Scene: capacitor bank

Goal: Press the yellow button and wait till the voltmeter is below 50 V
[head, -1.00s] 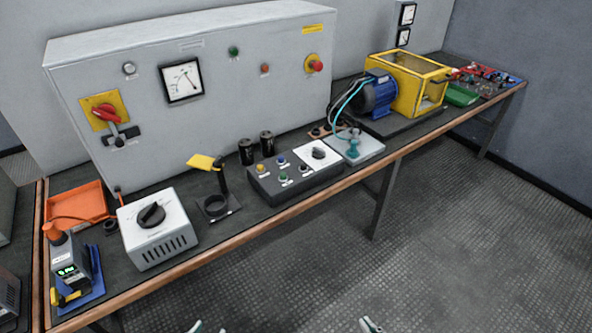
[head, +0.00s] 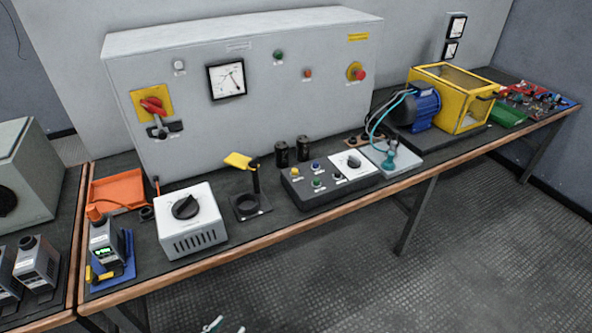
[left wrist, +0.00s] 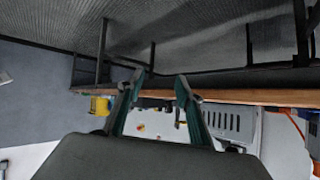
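The yellow button (head: 295,172) is on the dark sloped control box (head: 330,192) at the bench's middle, with blue and green buttons beside it. A square white-faced meter (head: 227,80), apparently the voltmeter, is on the grey cabinet's front. Its needle shows but the scale is too small to read. My left gripper (head: 225,326) shows only its fingertips at the bottom edge of the head view, in front of and below the bench. In the left wrist view, its fingers (left wrist: 161,80) are apart with nothing between them. My right gripper is not in view.
A white dial box (head: 190,222) and a stand with a yellow tag (head: 239,161) are left of the control box. A blue motor (head: 417,107) and yellow cage (head: 453,98) are to its right. The wooden bench edge (head: 330,221) runs in front; the floor before it is clear.

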